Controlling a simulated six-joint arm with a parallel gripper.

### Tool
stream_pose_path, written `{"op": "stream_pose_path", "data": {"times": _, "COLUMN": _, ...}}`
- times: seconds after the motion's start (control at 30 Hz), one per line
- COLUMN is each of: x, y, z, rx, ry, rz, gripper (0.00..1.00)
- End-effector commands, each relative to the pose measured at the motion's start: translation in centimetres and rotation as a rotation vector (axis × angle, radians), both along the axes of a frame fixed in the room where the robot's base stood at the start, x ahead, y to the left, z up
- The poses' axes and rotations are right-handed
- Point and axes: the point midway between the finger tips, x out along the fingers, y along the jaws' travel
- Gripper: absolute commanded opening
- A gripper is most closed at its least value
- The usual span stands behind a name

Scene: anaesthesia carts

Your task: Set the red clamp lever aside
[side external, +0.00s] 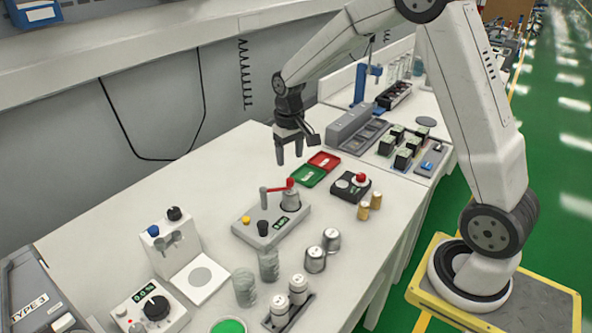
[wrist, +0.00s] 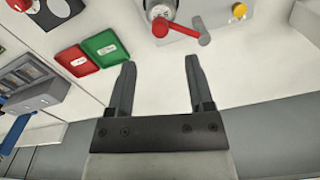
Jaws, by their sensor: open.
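The red clamp lever (side external: 276,187) sits on a grey device (side external: 267,224) in the middle of the table, lying across the top between a grey post and a metal cylinder (side external: 290,200). In the wrist view the red lever (wrist: 180,27) shows near the top edge, right of centre, with the cylinder beside its left end. My gripper (side external: 288,158) is open and empty, above the table and behind the device in the side view. In the wrist view my gripper (wrist: 160,65) points toward the device, its fingers apart with bare table between them; the lever lies beyond the fingertips.
A green tray (side external: 308,176) and a red tray (side external: 325,160) lie right of my gripper. A black box with a red button (side external: 360,180) and brass cylinders (side external: 370,202) stand farther right. Metal canisters (side external: 315,259) and glass jars (side external: 268,265) stand in front. Bare table lies left of the device.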

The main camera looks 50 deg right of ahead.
Motion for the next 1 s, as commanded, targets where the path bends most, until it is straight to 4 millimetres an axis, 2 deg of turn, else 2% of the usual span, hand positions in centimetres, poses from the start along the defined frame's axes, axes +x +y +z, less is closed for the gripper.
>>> {"op": "stream_pose_path", "data": {"times": 0.27, "x": -0.1, "y": 0.0, "z": -2.3, "rx": 0.0, "ry": 0.002, "rz": 0.001, "gripper": 0.67}}
{"op": "stream_pose_path", "data": {"times": 0.6, "x": 0.0, "y": 0.0, "z": -6.3, "rx": 0.001, "ry": 0.001, "rz": 0.001, "gripper": 0.67}}
{"op": "stream_pose_path", "data": {"times": 0.8, "x": 0.0, "y": 0.0, "z": -7.5, "rx": 0.001, "ry": -0.001, "rz": 0.001, "gripper": 0.67}}
{"op": "stream_pose_path", "data": {"times": 1.0, "x": 0.0, "y": 0.0, "z": -7.6, "rx": 0.0, "ry": -0.002, "rz": 0.001, "gripper": 0.67}}
